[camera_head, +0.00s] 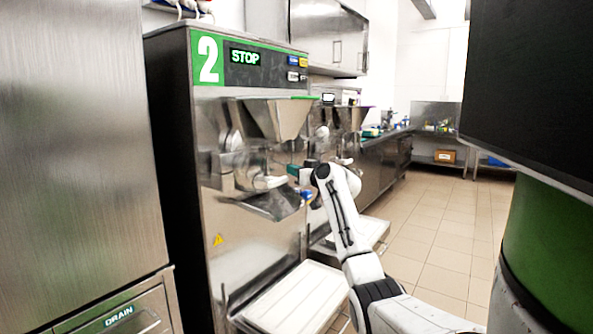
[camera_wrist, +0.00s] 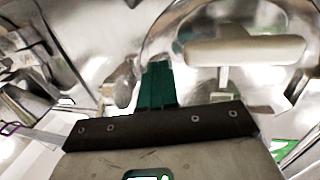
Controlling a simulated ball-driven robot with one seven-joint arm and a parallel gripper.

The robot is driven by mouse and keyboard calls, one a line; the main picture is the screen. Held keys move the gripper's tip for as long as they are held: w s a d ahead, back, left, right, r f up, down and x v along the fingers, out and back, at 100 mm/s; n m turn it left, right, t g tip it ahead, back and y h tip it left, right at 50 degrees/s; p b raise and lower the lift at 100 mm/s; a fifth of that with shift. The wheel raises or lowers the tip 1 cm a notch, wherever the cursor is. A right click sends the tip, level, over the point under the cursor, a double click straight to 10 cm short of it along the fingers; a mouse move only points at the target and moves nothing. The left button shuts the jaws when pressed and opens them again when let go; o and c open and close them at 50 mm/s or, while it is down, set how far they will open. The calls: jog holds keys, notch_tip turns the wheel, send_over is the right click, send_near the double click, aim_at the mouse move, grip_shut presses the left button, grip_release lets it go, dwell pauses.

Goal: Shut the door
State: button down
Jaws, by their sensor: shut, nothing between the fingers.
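The batch freezer marked 2 (camera_head: 258,255) stands upright in the middle of the head view. Its shiny front door (camera_head: 245,165) sits below the steel hopper (camera_head: 278,118), with a pale handle (camera_head: 268,182) on it. I cannot tell how far the door stands open. In the wrist view a rounded shiny surface (camera_wrist: 165,38) curves at the top, with a pale bar-shaped handle (camera_wrist: 245,50) at the right. My gripper (camera_head: 294,170) is just right of the door; its green fingers (camera_wrist: 158,68) are together and empty. Whether they touch the door is unclear.
A steel spout tray (camera_head: 272,204) juts out below the door. A low white-topped shelf (camera_head: 295,300) stands at the freezer's foot. A second machine (camera_head: 345,125) is behind my arm. A steel cabinet (camera_head: 75,150) closes the left; tiled floor (camera_head: 435,235) is clear at right.

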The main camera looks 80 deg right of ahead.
jog(key=s+a, duration=0.3)
jog(key=s, duration=0.7)
jog(key=shift+a, duration=0.25)
